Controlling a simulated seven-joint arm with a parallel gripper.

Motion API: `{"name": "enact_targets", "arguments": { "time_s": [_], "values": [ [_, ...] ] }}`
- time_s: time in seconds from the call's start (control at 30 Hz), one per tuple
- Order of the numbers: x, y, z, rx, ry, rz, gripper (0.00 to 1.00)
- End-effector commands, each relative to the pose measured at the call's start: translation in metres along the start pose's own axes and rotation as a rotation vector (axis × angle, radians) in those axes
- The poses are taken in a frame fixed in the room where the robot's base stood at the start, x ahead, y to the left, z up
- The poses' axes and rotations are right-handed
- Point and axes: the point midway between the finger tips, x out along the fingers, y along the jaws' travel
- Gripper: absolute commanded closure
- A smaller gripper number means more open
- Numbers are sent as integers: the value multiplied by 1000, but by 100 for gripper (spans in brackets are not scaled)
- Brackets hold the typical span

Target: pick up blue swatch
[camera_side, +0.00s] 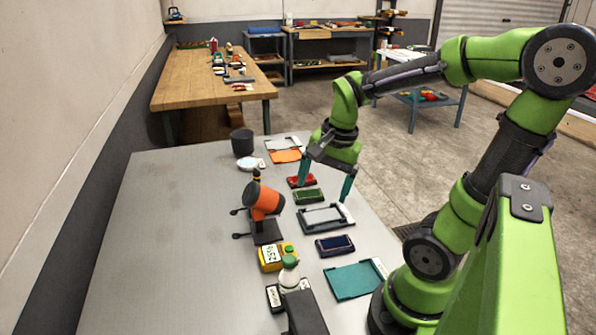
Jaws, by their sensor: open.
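The blue swatch (335,245) is a small dark navy rectangle lying flat on the grey table (170,235), between a white-grey labelled tray and a teal one. My gripper (325,181) is open, with its two teal fingers spread wide and pointing down. It is above the table, farther back than the blue swatch, near a red swatch (300,181) and a green swatch (308,196). I see nothing between the fingers that is held. The exact height of the fingertips is hard to tell.
A white-grey tray (309,223) and a teal tray (352,282) flank the blue swatch. An orange device (264,199), a yellow meter (270,258) and a bottle (289,276) stand left of the row. A black cup (241,142) is farther back. The table's left side is clear.

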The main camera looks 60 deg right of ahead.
Motion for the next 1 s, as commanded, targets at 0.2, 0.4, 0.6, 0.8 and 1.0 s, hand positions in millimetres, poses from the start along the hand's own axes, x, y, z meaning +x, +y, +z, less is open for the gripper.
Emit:
{"name": "enact_targets", "arguments": {
  "time_s": [0.2,0.4,0.6,0.8,1.0],
  "values": [
    [9,25,-35,640,48,170,13],
    [5,30,-36,907,86,198,13],
    [24,35,-35,948,89,205,13],
    [67,44,-34,947,88,206,13],
    [104,52,-34,946,88,204,13]
  ]
}}
